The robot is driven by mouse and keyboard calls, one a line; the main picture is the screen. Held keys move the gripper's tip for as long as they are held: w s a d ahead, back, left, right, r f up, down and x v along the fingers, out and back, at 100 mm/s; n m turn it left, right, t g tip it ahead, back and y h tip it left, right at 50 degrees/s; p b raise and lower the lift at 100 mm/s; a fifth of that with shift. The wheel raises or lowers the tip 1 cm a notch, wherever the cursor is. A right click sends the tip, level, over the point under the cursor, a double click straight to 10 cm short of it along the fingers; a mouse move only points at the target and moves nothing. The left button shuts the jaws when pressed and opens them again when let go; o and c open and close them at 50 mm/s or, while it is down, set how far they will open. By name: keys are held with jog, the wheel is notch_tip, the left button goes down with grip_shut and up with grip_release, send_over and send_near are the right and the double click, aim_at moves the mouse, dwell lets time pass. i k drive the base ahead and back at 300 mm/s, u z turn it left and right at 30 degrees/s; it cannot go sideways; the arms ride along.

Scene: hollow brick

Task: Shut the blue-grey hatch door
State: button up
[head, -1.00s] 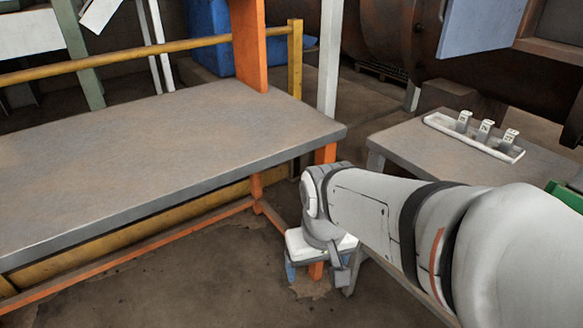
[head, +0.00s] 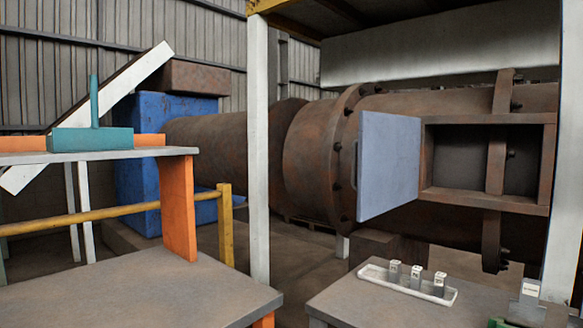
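The blue-grey hatch door (head: 390,165) stands open in the head view, swung out to the left of its square rusty hatch frame (head: 485,119). A dark handle (head: 356,165) shows at the door's left edge. The dark opening (head: 470,160) of the hatch is uncovered, on the side of a large rusty cylinder (head: 315,150). My gripper is not in view now.
A grey bench (head: 140,295) fills the lower left, and a second grey table (head: 345,302) stands below the hatch. It bears a white tray (head: 440,299) with three small labelled blocks. A white post (head: 258,150) stands left of the door.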

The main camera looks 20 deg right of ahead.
aim_at(389, 144)
jog(key=z, duration=3.5)
jog(key=k, duration=1.95)
jog(key=u, duration=1.3)
jog(key=i, duration=1.65)
jog(key=u, duration=0.05)
